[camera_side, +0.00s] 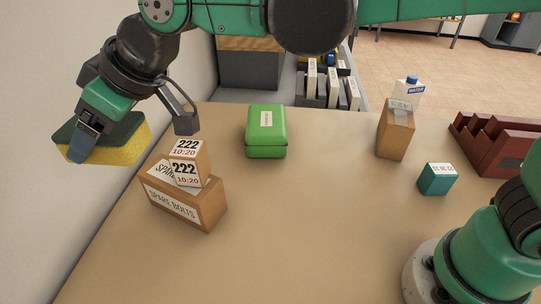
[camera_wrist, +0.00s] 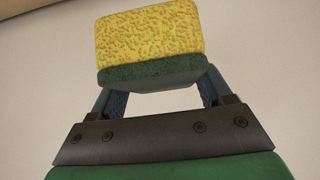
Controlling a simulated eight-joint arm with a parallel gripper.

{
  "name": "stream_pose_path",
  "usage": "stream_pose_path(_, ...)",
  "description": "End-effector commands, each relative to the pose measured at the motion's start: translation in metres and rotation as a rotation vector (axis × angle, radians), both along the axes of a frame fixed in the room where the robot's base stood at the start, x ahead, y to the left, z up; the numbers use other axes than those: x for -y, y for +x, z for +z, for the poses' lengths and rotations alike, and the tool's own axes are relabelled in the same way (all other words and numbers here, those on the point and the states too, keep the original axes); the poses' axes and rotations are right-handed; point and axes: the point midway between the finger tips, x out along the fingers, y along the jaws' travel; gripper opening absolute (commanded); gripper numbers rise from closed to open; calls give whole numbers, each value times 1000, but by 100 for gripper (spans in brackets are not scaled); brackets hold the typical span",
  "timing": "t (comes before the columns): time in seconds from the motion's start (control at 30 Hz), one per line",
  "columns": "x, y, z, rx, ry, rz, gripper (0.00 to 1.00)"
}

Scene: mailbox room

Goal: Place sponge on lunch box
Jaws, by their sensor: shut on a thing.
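The sponge, yellow with a dark green scouring side, is held in the air at the left in the side view (camera_side: 128,146). It also shows in the wrist view (camera_wrist: 150,35), between the two fingers. My gripper (camera_side: 84,145) is shut on the sponge, left of the table's left edge and above the table's height. The green lunch box (camera_side: 266,137) lies closed on the table at the back middle, to the right of my gripper. It has a white label on its lid, and its top is bare.
A cardboard box labelled spare bolts (camera_side: 185,205), with small 222 blocks (camera_side: 189,165) on top, stands between my gripper and the lunch box. A brown carton (camera_side: 395,132), a teal box (camera_side: 437,179) and a dark red rack (camera_side: 494,142) stand at the right. The table's front middle is clear.

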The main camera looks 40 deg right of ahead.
Motion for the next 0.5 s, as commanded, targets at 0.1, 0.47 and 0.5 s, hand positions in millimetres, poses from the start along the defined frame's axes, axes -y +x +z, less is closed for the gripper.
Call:
stream_pose_path(0.1, 56, 43, 9, -8, -6, -98, 24)
stream_pose_path(0.47, 241, 109, 43, -6, 2, -344, 24)
stream_pose_path(0.5, 256, 111, 46, -3, 2, -363, 24)
